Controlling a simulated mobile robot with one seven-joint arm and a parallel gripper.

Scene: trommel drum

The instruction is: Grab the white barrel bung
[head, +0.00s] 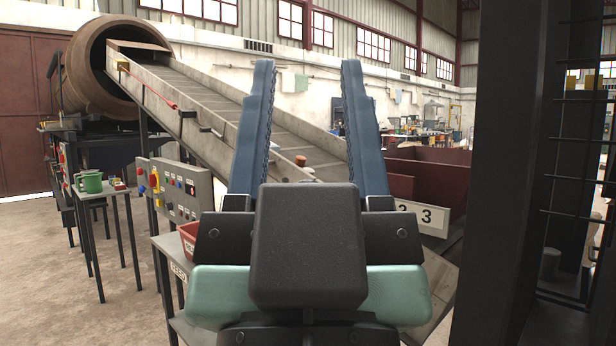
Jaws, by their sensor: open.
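My gripper (307,68) is open, its two long blue fingers pointing up and away in the head view with nothing between the tips. A small whitish piece (308,170) lies on the lower part of the sloping conveyor (215,90), seen through the gap between the fingers. It may be the white barrel bung, but it is too small to be sure. A small reddish-brown piece (301,160) lies just beyond it. My gripper's body hides the conveyor's lower end. I cannot tell how far the fingers are from the whitish piece.
A rusty drum (95,65) stands at the conveyor's upper end. Dark red bins (430,170) stand right.

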